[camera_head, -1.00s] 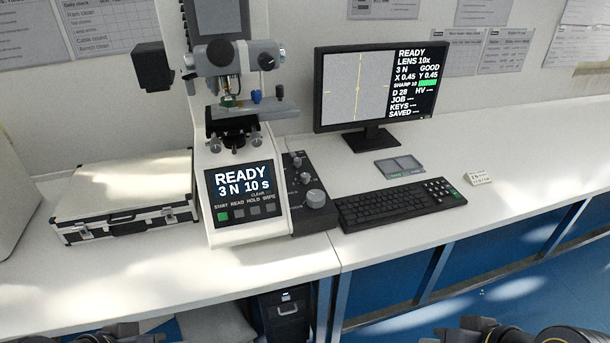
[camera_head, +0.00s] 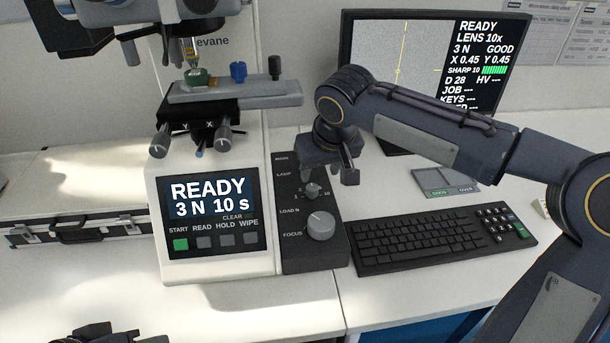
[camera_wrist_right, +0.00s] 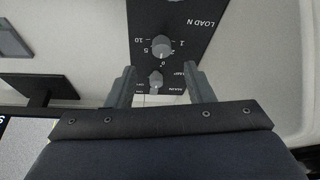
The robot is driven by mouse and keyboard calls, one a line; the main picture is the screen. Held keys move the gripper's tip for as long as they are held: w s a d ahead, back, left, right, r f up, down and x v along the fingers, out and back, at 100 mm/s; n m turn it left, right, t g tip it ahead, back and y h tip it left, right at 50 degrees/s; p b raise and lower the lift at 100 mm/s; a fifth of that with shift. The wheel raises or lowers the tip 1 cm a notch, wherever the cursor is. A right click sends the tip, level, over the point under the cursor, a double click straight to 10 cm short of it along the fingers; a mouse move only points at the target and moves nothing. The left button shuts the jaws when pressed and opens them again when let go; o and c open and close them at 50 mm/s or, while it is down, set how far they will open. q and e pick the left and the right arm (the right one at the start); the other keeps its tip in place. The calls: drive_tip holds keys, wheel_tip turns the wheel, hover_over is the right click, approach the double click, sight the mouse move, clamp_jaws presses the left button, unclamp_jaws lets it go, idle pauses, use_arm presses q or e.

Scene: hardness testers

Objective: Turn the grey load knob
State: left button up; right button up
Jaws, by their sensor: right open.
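The grey load knob (camera_head: 313,190) sits on the black control panel (camera_head: 300,255) to the right of the tester's display, above a larger light grey focus knob (camera_head: 320,225). My right gripper (camera_head: 331,176) is open and empty, pointing down over the upper part of the panel. In the right wrist view the load knob (camera_wrist_right: 162,47), with its number scale, lies just past the two fingertips (camera_wrist_right: 160,72). A smaller lamp knob (camera_wrist_right: 156,82) shows between the fingers. My left gripper (camera_head: 95,335) only partly shows at the bottom left.
The hardness tester (camera_head: 210,262) stands left of the panel, its stage overhanging. A keyboard (camera_head: 430,240) is close on the right, with a monitor (camera_head: 440,60) behind my right arm. Bench in front is clear.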

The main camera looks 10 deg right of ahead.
sight(313, 187)
drive_tip(key=x, duration=0.8)
drive_tip(key=shift+w+a+r+b, duration=0.1)
drive_tip(key=shift+w+a+b, duration=0.05)
drive_tip(key=shift+b, duration=0.25)
drive_tip(key=c, duration=1)
